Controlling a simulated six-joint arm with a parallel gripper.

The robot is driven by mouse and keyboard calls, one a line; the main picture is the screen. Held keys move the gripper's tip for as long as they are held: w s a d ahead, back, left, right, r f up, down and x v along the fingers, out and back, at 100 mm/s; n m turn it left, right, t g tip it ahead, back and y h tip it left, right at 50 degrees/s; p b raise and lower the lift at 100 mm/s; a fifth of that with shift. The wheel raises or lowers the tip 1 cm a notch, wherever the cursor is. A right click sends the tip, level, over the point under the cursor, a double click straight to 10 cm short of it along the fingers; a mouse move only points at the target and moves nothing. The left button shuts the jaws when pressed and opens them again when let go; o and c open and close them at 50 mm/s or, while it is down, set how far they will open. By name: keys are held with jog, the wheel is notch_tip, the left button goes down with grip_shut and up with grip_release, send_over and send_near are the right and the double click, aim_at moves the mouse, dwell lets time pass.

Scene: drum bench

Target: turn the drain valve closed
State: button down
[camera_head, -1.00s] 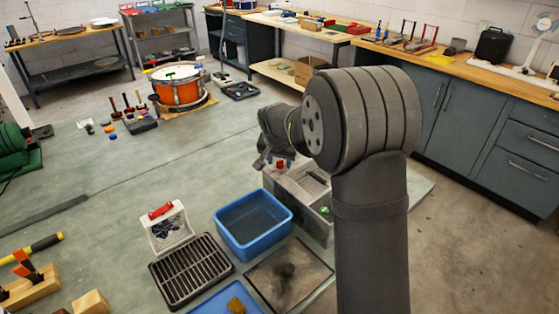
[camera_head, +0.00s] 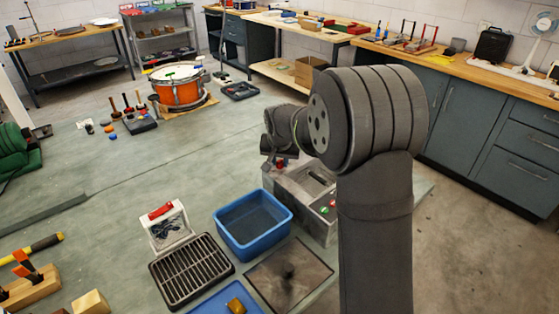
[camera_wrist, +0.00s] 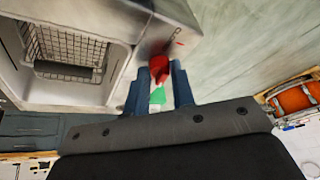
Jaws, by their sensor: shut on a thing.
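The drain valve's red handle (camera_wrist: 160,66) is on the grey metal side of a sink-like unit (camera_wrist: 190,25). A small red mark and a green patch (camera_wrist: 158,97) show near it in the wrist view. My gripper (camera_wrist: 161,73) has its two blue-grey fingers on either side of the red handle and is shut on it. In the head view the unit (camera_head: 318,222) stands right of the blue tub, and a bit of the red handle (camera_head: 281,164) shows below my gripper (camera_head: 273,160). My wrist hides part of the unit there.
A blue tub (camera_head: 253,247), a black grate (camera_head: 190,271) and a white box with a red handle (camera_head: 166,225) stand left of the unit. A wire basket (camera_wrist: 65,48) sits in its basin. An orange drum (camera_head: 179,92) stands farther back.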

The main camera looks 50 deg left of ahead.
jog(key=n, duration=0.2)
jog(key=n+g, duration=0.1)
jog(key=n, duration=0.1)
jog(key=shift+w+d+n+g+y, duration=0.1)
jog(key=shift+w+n+g+y, duration=0.1)
jog(key=shift+n+g+y, duration=0.15)
jog(key=n+g, duration=0.1)
jog(key=n, duration=0.2)
jog(key=shift+w+n, duration=0.15)
jog(key=shift+n, duration=0.1)
jog(key=n+g, duration=0.1)
jog(key=n, duration=0.1)
jog(key=n+g, duration=0.1)
jog(key=n, duration=0.1)
jog(key=shift+w, duration=0.2)
jog(key=shift+w+n+g, duration=0.1)
jog(key=shift+n+g, duration=0.45)
jog(key=shift+n, duration=1.25)
jog(key=shift+h, duration=0.45)
jog(key=c, duration=1.2)
grip_release()
jog(key=shift+c, duration=0.2)
